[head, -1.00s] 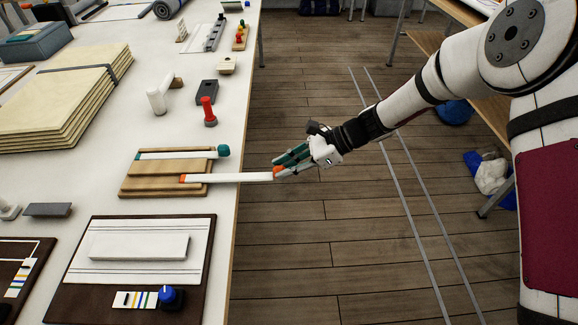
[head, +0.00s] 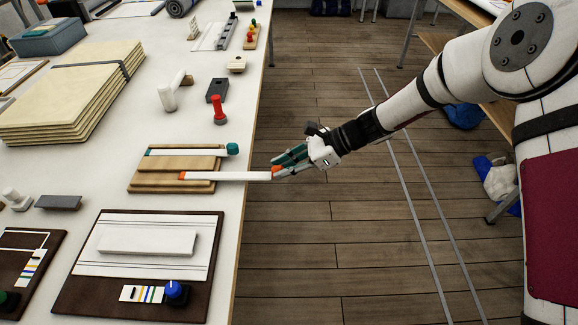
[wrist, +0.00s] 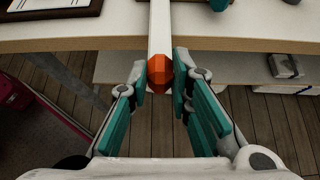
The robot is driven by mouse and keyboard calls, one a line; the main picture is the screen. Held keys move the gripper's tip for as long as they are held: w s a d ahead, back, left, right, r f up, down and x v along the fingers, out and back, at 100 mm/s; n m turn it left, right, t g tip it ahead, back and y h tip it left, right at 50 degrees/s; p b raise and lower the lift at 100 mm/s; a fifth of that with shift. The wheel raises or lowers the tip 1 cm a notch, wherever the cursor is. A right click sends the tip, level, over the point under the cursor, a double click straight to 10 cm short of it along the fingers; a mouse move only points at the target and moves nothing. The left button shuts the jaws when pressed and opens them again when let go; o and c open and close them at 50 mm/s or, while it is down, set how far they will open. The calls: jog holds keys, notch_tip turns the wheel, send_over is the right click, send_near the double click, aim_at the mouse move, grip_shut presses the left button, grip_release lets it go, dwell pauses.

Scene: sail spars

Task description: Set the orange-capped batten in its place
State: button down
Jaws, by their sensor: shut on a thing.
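The orange-capped batten (head: 225,176) is a long white strip with an orange cap (wrist: 159,72) at the near end and an orange band at its far end. My gripper (head: 279,168) is shut on the capped end, just beyond the table edge. The batten reaches left over the light wooden rack (head: 142,186); I cannot tell whether it touches the wood. A teal-capped batten (head: 188,152) lies in the rack's back part, its teal cap on the right. In the wrist view, the teal finger pads flank the orange cap and the batten runs away over the table edge.
A red peg (head: 219,110) and a dark grey block (head: 217,90) stand behind the rack. A dark board with a white panel and a blue knob (head: 174,290) lies in front of it. A stack of pale boards (head: 65,105) is at the left.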

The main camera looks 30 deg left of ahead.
send_near(219, 175)
jog(key=shift+x, duration=2.4)
jog(key=c, duration=1.4)
grip_release()
jog(key=shift+o, duration=0.2)
jog(key=shift+w, duration=0.1)
jog(key=v, duration=1.2)
jog(key=shift+d+r, duration=0.15)
jog(key=s+d+r+n+t+h, duration=0.1)
jog(key=d+r+n+t+h, duration=0.15)
jog(key=d+r, duration=0.45)
jog(key=d+r+n+t+h, duration=0.1)
jog(key=d+r+n, duration=0.2)
jog(key=d, duration=0.8)
jog(key=s+d+r+n+t+h, duration=0.1)
jog(key=d+r+n+t+h, duration=0.1)
jog(key=d+r, duration=0.5)
jog(key=s+d+n+t+h, duration=0.2)
jog(key=s+d, duration=0.5)
jog(key=d, duration=0.5)
jog(key=s+d+n+t+h, duration=0.2)
jog(key=s+d, duration=0.5)
jog(key=d, duration=0.5)
jog(key=shift+r, duration=0.2)
